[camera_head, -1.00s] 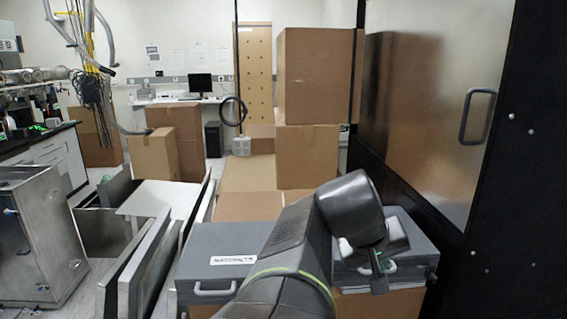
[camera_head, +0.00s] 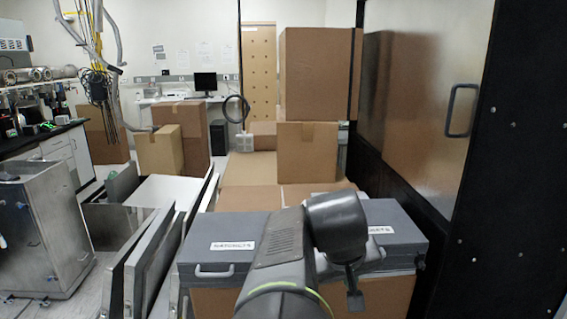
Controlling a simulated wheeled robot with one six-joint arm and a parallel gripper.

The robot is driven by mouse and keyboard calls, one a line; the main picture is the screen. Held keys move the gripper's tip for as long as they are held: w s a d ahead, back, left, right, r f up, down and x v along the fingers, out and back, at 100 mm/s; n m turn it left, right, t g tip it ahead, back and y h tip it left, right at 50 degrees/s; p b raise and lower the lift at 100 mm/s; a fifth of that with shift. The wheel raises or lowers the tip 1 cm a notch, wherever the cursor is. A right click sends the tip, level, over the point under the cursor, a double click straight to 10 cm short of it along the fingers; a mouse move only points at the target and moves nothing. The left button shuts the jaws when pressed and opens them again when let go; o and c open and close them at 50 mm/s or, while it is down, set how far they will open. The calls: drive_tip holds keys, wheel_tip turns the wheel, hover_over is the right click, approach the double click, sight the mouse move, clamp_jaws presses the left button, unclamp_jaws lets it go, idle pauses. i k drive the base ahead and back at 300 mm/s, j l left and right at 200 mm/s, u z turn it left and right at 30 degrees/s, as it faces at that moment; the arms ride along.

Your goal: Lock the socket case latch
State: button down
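The socket case (camera_head: 405,250) is the right one of two grey lidded cases on cardboard boxes. Its white label is partly hidden by my arm, and only the ending "CKETS" shows. Its lid looks down. A small dark fitting (camera_head: 420,262) shows at its right front; I cannot tell whether it is the latch. A light piece of handle (camera_head: 380,254) shows beside my wrist. My gripper (camera_head: 355,300) points down in front of the case's left part. Its fingers overlap the box front in the picture; contact and finger opening cannot be told.
The left case (camera_head: 214,243) has a white label and a front handle. Metal panels (camera_head: 140,262) lean left of it. A black-framed cabinet with a metal door (camera_head: 425,120) stands close on the right. Tall cardboard boxes (camera_head: 312,75) stand behind.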

sight(419, 262)
drive_tip(key=k+z, duration=0.1)
drive_tip(key=z, duration=0.25)
drive_tip(key=l+z, duration=0.15)
drive_tip(key=z, duration=0.2)
drive_tip(key=k+l+z, duration=0.1)
drive_tip(key=z, duration=0.3)
